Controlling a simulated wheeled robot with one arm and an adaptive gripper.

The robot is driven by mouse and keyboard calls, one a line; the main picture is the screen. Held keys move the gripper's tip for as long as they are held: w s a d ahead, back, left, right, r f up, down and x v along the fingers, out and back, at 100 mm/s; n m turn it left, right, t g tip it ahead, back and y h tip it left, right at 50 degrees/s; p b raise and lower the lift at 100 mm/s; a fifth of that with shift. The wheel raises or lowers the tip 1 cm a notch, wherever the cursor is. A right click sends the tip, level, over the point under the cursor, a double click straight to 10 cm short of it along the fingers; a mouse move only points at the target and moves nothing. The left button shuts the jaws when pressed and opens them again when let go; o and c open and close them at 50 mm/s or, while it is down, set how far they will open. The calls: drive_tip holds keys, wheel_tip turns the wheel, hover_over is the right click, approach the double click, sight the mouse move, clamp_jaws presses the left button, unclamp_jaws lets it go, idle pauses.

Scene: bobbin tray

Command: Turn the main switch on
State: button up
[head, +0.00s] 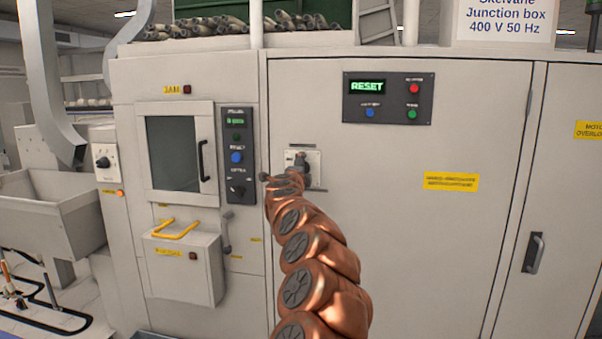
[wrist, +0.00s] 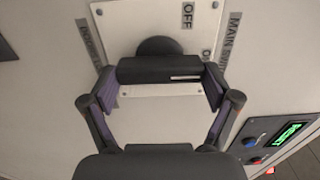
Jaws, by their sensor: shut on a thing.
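The main switch (head: 302,160) is a dark rotary handle on a pale plate on the large grey cabinet door. In the wrist view its handle (wrist: 160,70) is a dark bar in front of a round hub. The plate (wrist: 185,14) reads OFF, with part of a second marking beside the handle and "MAIN SW" lettering at the right. My gripper (wrist: 162,88) is shut on the handle, one finger pad at each end of the bar.
A dark panel with a green RESET display (head: 367,86) and several buttons sits above right of the switch. A narrow control panel (head: 237,170) and a windowed door (head: 172,150) are at the left. A cabinet handle (head: 534,253) sticks out at the right.

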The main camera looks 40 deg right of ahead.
drive_tip(key=o, duration=0.9)
drive_tip(key=shift+s+d, duration=0.15)
drive_tip(key=shift+a, duration=0.2)
drive_tip(key=v, duration=1.1)
drive_tip(key=shift+s+a, duration=0.25)
drive_tip(key=shift+a, duration=0.05)
